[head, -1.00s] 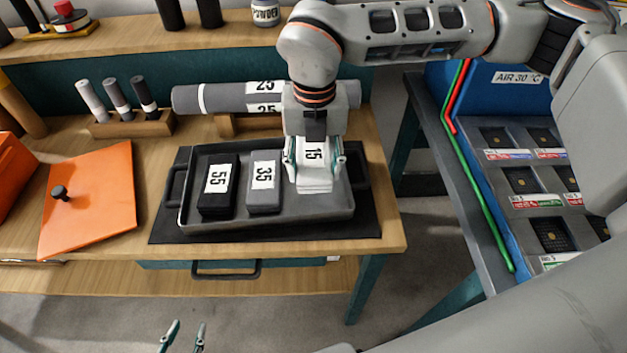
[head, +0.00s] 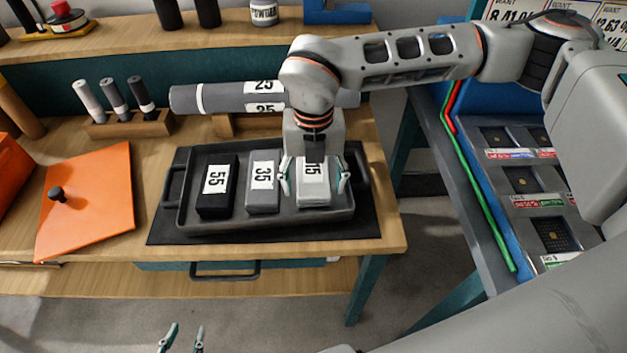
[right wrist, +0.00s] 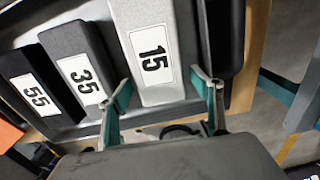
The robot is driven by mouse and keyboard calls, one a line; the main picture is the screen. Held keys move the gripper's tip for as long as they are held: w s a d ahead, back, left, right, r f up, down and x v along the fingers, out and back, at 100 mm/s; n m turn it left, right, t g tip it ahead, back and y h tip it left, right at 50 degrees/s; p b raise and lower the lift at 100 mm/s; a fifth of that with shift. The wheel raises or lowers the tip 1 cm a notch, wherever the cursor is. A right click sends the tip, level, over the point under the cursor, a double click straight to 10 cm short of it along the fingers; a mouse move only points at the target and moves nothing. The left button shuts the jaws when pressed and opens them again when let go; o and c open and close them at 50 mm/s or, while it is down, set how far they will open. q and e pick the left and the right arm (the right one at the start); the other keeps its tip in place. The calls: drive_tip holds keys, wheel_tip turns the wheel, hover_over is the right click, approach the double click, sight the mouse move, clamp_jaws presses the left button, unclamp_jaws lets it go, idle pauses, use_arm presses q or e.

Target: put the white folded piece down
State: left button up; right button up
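The white folded piece (head: 313,190), labelled 15, lies in the dark tray (head: 262,224), right of the grey piece marked 35 (head: 263,182). The black piece marked 55 (head: 216,188) is further left. My right gripper (head: 313,182) is above the white piece, its fingers spread either side with small gaps. In the right wrist view, the white piece (right wrist: 152,50) lies ahead of and between the open fingertips (right wrist: 165,92). My left gripper (head: 185,328) is open and empty at the bottom edge, in front of the bench.
A rack with several small rolls (head: 130,122) and a long grey roll (head: 225,98) stand behind the tray. An orange lid-like plate (head: 88,200) with a black knob lies to the left. A blue bin stand (head: 500,215) is to the right.

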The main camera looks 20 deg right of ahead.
drive_tip(key=shift+r, duration=0.1)
wheel_tip(320, 180, up, 12)
drive_tip(key=p, duration=0.1)
idle(0.7)
